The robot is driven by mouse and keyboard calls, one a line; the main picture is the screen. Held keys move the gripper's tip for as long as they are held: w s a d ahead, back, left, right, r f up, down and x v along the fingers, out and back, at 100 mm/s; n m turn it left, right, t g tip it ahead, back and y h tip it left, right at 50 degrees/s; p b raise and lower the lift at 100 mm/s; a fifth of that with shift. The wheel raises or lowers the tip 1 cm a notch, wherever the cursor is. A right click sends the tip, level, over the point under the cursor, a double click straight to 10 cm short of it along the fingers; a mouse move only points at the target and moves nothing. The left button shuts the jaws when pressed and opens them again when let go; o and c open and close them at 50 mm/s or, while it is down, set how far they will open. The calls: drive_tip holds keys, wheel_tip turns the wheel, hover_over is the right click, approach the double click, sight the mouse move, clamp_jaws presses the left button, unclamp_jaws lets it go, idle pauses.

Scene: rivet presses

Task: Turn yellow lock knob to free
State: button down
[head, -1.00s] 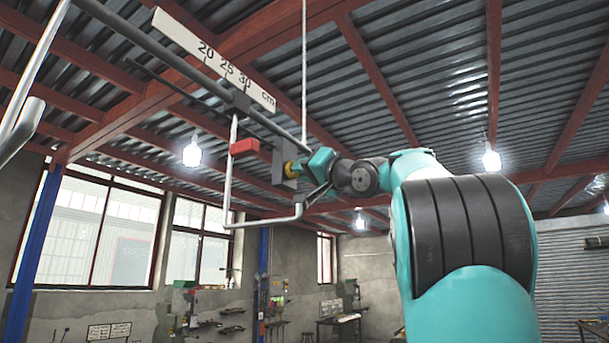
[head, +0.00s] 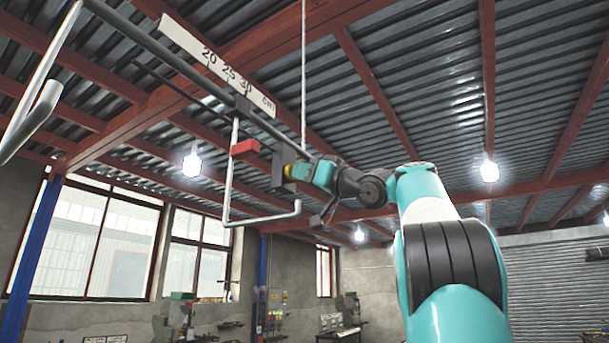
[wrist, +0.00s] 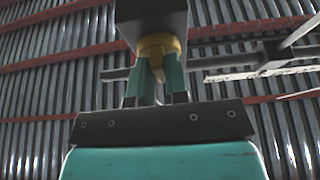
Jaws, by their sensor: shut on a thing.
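The yellow lock knob (head: 289,172) sits on the face of a dark grey block (head: 279,165) on the overhead rail. In the wrist view the knob (wrist: 159,46) shows below the dark block (wrist: 152,14), with a pointed yellow part reaching down between my fingers. My gripper (wrist: 160,72) has one teal finger on each side of the knob and is shut on it. In the head view my gripper (head: 304,172) meets the knob from the right, and part of the knob is hidden by it.
A white scale (head: 215,62) marked 20, 25, 30 cm hangs along the rail. A red block (head: 245,147) and a bent grey rod (head: 228,190) hang left of the knob, close to my gripper. A thin vertical rod (head: 304,80) rises behind.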

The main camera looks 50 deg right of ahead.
drive_tip(key=shift+f, duration=0.15)
drive_tip(key=c, duration=1.1)
unclamp_jaws()
drive_tip(key=shift+b+v, duration=5)
drive_tip(key=shift+v, duration=3.65)
